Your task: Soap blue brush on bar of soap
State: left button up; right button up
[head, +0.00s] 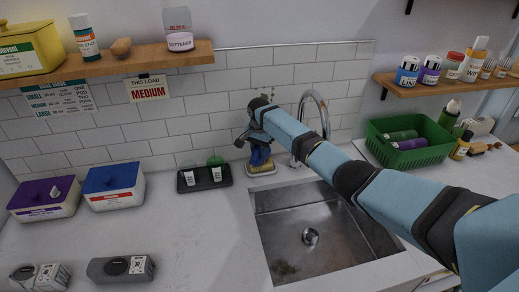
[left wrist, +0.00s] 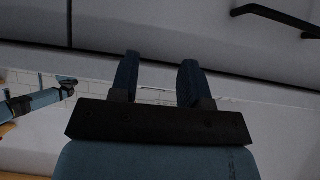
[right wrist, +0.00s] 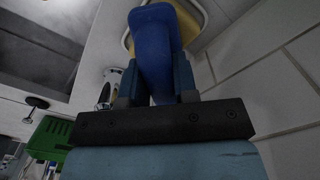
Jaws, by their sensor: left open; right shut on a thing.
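The blue brush (head: 258,154) is held in my right gripper (head: 246,141), behind the sink near the tiled wall. The blue brush handle also shows between the fingers in the right wrist view (right wrist: 155,50). A yellowish block, which looks like the bar of soap (head: 261,168), lies in a pale dish just under the brush. The brush's lower end is at the soap; I cannot tell whether they touch. In the left wrist view my left gripper (left wrist: 158,75) is open and empty, before a pale surface. It is not in the head view.
The steel sink (head: 290,262) lies in front of the soap, with a curved faucet (head: 325,112) right of it. A black tray (head: 203,184) with two small containers stands left. A green basket (head: 412,158) stands right.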

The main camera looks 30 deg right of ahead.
jog(key=shift+f, duration=0.1)
notch_tip(320, 180, up, 3)
jog(key=p, duration=0.3)
notch_tip(320, 180, up, 2)
jog(key=shift+p, duration=1.2)
jog(key=shift+r+p, duration=0.35)
jog(key=shift+r, duration=0.75)
pick_arm(q)
jog(key=shift+n, duration=0.3)
jog(key=r, duration=0.3)
jog(key=a+r, duration=0.1)
jog(key=r, duration=0.1)
jog(key=shift+w, duration=0.2)
jog(key=shift+s, duration=0.2)
